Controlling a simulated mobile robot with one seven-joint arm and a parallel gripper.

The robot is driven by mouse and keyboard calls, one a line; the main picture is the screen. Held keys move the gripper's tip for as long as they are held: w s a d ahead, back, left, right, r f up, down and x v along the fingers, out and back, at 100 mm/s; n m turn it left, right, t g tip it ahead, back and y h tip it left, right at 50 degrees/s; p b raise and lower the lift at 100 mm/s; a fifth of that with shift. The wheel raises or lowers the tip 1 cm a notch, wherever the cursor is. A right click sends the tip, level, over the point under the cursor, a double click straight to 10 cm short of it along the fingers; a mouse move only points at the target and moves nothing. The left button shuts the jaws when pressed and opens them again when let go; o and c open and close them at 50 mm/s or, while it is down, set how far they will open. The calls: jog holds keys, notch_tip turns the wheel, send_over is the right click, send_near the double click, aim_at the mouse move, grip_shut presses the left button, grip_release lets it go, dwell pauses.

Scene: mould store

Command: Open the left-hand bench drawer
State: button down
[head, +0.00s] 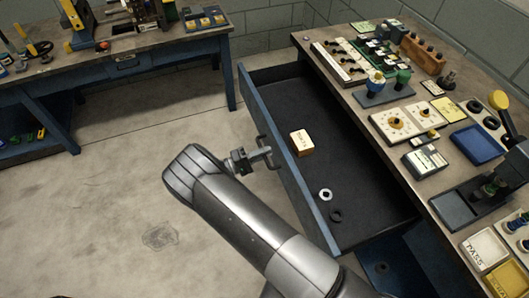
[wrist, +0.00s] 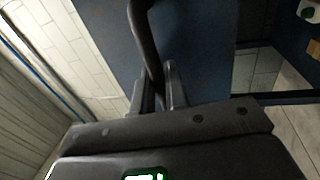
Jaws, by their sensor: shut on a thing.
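The bench drawer (head: 375,195) stands pulled well out from under the right-hand bench, its dark inside open to view. Its blue front panel (head: 308,207) faces my arm and also fills the upper middle of the wrist view (wrist: 210,50). My gripper (head: 266,153) is at the outer side of this front. It is shut on the dark drawer handle (wrist: 146,45), which passes between the fingers in the wrist view. Most of the handle is hidden by my gripper in the head view.
A small labelled box (head: 301,143), a white ring (head: 325,195) and a dark ring (head: 336,215) lie in the drawer. The bench top (head: 345,88) carries many gauges and blocks. Another blue bench (head: 170,45) stands at the back left. The floor (head: 110,190) left of my arm is clear.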

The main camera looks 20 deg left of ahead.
jog(key=c, duration=1.8)
grip_release()
jog(key=v, duration=1.1)
jog(key=shift+f, duration=0.1)
jog(key=shift+w+d, duration=0.1)
jog(key=w+d+r+m+g+y, duration=0.25)
jog(key=d+r+g, duration=0.45)
jog(key=d+r, duration=0.6)
jog(key=w+d+r+m+g+y, duration=0.2)
jog(key=w+d+r+g+y, duration=0.2)
jog(key=d+r+g, duration=0.65)
jog(key=s+d+r+m+t+y, duration=0.1)
jog(key=s+d+r+t+y, duration=0.1)
jog(key=d+r, duration=0.4)
jog(key=s+d+r+m+t+y, duration=0.1)
jog(key=s+d+r+t+y, duration=0.15)
jog(key=d+r, duration=0.4)
jog(key=s+d+t+y, duration=0.1)
jog(key=s+d, duration=0.2)
jog(key=s+d+r+m+t+y, duration=0.1)
jog(key=s+d+t, duration=0.1)
jog(key=s+d, duration=0.2)
jog(key=s+d+r+m+t+y, duration=0.1)
jog(key=s+d, duration=0.3)
jog(key=shift+s+d+r+m, duration=0.15)
jog(key=shift+d+m, duration=0.05)
jog(key=shift+m, duration=0.05)
